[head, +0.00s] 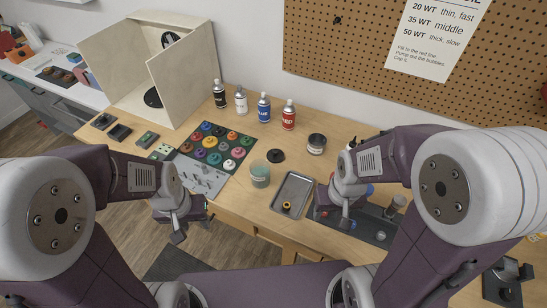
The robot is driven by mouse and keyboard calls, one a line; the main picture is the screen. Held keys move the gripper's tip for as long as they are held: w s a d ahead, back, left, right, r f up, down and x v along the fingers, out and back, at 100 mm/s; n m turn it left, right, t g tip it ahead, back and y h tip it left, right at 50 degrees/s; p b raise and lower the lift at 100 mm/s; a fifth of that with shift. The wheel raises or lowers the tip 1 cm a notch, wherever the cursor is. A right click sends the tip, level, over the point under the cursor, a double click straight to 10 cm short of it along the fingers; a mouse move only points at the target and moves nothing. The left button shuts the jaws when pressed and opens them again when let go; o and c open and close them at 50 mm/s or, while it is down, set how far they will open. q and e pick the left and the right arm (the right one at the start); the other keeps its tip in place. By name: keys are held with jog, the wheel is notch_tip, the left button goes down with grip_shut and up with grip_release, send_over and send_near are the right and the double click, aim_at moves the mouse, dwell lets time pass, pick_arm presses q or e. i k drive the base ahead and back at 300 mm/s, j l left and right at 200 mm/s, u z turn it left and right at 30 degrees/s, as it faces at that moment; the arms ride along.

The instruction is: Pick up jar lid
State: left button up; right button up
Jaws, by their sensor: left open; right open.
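A black round lid (275,156) lies flat on the wooden table, apart from the jars. A clear open jar (260,174) with pale contents stands just in front and left of it. My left gripper (178,234) is open and empty, near the table's front edge, left of the jar and lid. My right gripper (344,220) is open, low over the right part of the table, right of the metal tray; its fingertips are small and partly hard to make out.
A metal tray (306,181) with a small yellow-black part lies right of the jar. A dark-lidded jar (316,144) and several spray cans (264,108) stand behind. A mat of colourful round pots (240,139) lies left. A wooden booth (130,70) stands back left.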

aim_at(275, 156)
jog(key=i+j, duration=0.15)
jog(key=j, duration=0.2)
jog(key=i+j+z, duration=0.1)
jog(key=i+j, duration=0.35)
jog(key=j, duration=0.15)
